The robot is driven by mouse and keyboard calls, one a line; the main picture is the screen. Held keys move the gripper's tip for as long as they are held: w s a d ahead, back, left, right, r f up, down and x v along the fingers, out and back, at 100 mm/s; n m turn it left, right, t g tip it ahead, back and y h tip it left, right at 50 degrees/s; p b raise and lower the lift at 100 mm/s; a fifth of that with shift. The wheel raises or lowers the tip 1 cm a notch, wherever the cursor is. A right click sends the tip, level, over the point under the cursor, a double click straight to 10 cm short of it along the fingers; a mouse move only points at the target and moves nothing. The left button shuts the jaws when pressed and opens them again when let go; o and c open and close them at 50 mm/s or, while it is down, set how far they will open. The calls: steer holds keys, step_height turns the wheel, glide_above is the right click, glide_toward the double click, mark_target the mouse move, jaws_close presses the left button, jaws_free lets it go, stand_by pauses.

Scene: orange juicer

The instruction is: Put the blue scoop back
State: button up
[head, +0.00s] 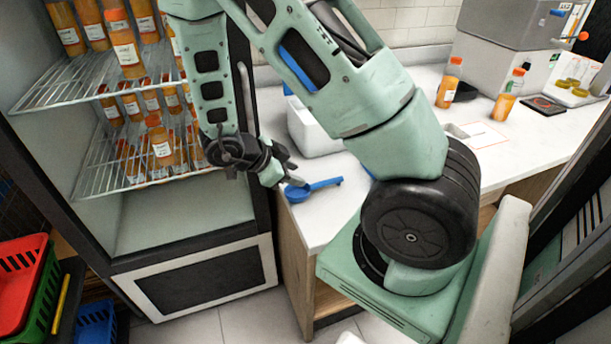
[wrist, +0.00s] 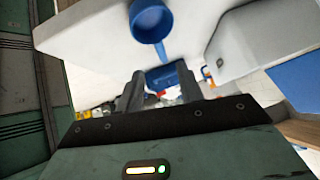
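The blue scoop (head: 298,194) lies on the white counter near its front left corner, its handle pointing right in the head view. My gripper (head: 285,172) is just above and beside its bowl. In the wrist view the scoop's round bowl (wrist: 152,20) is at the top, beyond my fingers, with the handle running down the picture. My gripper (wrist: 160,92) is open there, its two dark fingers apart, with no object clearly held. A blue block-like shape (wrist: 167,75) shows between the fingers; I cannot tell what it is.
A white bin (head: 312,135) stands on the counter (head: 335,212) behind the scoop. An open fridge (head: 160,215) with orange juice bottles is at left. Two bottles (head: 449,83) and a grey machine (head: 500,65) are at the back right. Red, green and blue baskets (head: 20,280) are lower left.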

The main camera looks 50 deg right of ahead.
steer(key=w+a+r+n+t+y, duration=0.2)
steer(key=w+a+n+t, duration=0.25)
steer(key=a, duration=0.25)
steer(key=w+a+r+n+t+y, duration=0.25)
steer(key=w+a+n, duration=0.2)
steer(key=a, duration=0.25)
steer(key=a+r+n+t+y, duration=0.1)
steer(key=a+r+n+y, duration=0.15)
steer(key=a, duration=0.35)
steer(key=a+r+n+t+y, duration=0.1)
steer(key=a+r+n+y, duration=0.1)
steer(key=a+n+y, duration=0.3)
steer(key=s+a+r+n+g, duration=0.3)
steer(key=s+a+n, duration=0.3)
steer(key=s+a, duration=0.3)
steer(key=s+d+r+n+g+h, duration=0.1)
steer(key=s+n, duration=0.4)
steer(key=s, duration=0.1)
steer(key=s+d+r+n+g+h, duration=0.1)
steer(key=s+d+n, duration=0.1)
steer(key=s+n, duration=0.3)
steer(key=shift+s+d+r+g+h, duration=0.3)
steer(key=shift+s+g+h, duration=0.1)
steer(key=shift+s, duration=0.8)
